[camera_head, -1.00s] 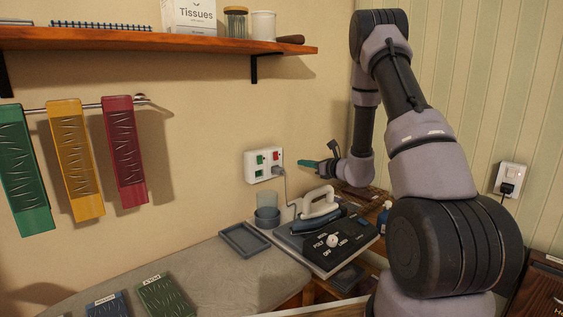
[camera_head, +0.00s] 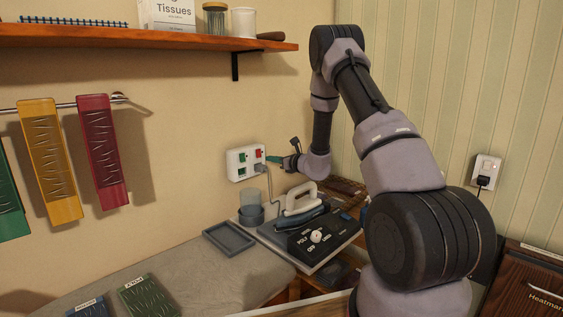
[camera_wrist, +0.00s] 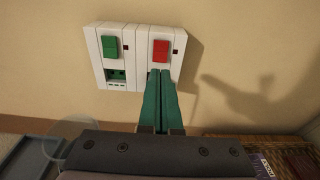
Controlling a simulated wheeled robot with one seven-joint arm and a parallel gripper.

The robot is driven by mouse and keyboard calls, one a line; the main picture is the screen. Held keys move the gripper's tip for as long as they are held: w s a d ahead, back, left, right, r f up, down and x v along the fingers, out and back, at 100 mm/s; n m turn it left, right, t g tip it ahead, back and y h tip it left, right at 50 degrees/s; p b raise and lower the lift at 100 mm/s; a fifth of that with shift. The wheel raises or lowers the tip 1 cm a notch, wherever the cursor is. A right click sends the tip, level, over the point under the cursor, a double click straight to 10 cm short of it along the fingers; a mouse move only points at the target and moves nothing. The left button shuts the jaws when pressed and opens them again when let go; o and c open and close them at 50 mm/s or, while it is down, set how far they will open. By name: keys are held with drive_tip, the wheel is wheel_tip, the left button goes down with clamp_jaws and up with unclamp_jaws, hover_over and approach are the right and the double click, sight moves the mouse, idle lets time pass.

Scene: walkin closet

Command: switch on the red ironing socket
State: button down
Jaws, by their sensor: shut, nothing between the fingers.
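A white double socket (camera_head: 240,170) is on the wall above the ironing board. Its right half has a red switch (camera_head: 258,154), also seen in the wrist view (camera_wrist: 160,50); its left half has a green switch (camera_wrist: 110,46). A small dark square sits beside each switch. A grey plug (camera_head: 260,168) with a cable is in the right half; in the wrist view my fingers hide that outlet. My gripper (camera_head: 269,158) has green fingers, shut and empty. In the wrist view its tips (camera_wrist: 161,72) are just below the red switch; I cannot tell whether they touch.
An iron (camera_head: 300,200) stands on a base with a black dial panel (camera_head: 322,238) below the socket. A clear cup (camera_head: 250,200) and a grey tray (camera_head: 229,238) are to its left. A wooden shelf (camera_head: 150,38) runs above. The wall around the socket is clear.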

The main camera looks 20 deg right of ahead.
sight(259, 156)
drive_tip(key=shift+x, duration=2.5)
